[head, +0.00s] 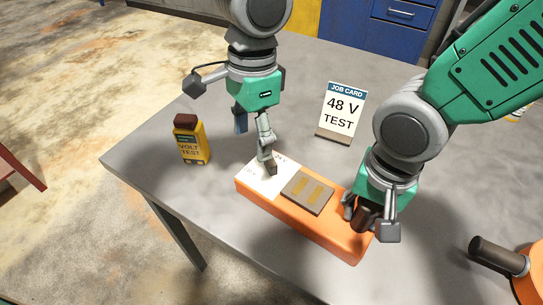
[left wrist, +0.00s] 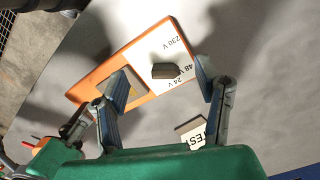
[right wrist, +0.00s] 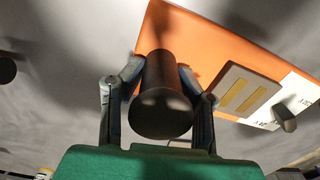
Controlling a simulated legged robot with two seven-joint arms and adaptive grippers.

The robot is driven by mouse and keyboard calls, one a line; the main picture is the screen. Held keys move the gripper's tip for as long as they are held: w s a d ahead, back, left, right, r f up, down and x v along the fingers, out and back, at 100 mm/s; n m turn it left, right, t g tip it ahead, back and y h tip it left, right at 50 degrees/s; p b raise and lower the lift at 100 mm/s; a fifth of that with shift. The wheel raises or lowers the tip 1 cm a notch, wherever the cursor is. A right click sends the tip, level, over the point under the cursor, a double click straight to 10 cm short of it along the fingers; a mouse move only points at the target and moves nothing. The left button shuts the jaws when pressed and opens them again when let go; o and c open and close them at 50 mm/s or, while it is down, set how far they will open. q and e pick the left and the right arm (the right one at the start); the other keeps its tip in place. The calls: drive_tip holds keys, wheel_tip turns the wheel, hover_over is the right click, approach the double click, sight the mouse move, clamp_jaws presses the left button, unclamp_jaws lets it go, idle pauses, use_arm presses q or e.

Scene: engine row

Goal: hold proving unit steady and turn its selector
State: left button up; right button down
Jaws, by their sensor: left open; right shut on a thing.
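The proving unit (head: 310,226) is a long orange box lying on the grey table. It has a white selector plate at its left end, a grey pad with two yellowish strips in the middle and a dark handle (right wrist: 162,105) at its right end. The selector (left wrist: 166,71) is a small dark knob; its long side lies roughly towards the 48 V mark, but I cannot tell its pointing end. My left gripper (head: 266,156) is open above the selector, a finger on either side in the left wrist view. My right gripper (head: 367,214) is shut on the handle.
A job card (head: 342,108) reading 48 V TEST stands behind the unit. A yellow volt tester (head: 190,139) stands at the left of the table. Another orange thing with a dark handle (head: 497,255) is at the right edge. The table's front left is clear.

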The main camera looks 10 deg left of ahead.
sight(273, 159)
use_arm(q)
drive_tip(key=w+d+r+m+t, duration=0.1)
drive_tip(key=w+d+r+m, duration=0.1)
drive_tip(key=d+r, duration=0.15)
drive_tip(key=f, duration=1.1)
drive_tip(key=shift+a, duration=0.3)
drive_tip(key=c, duration=1.2)
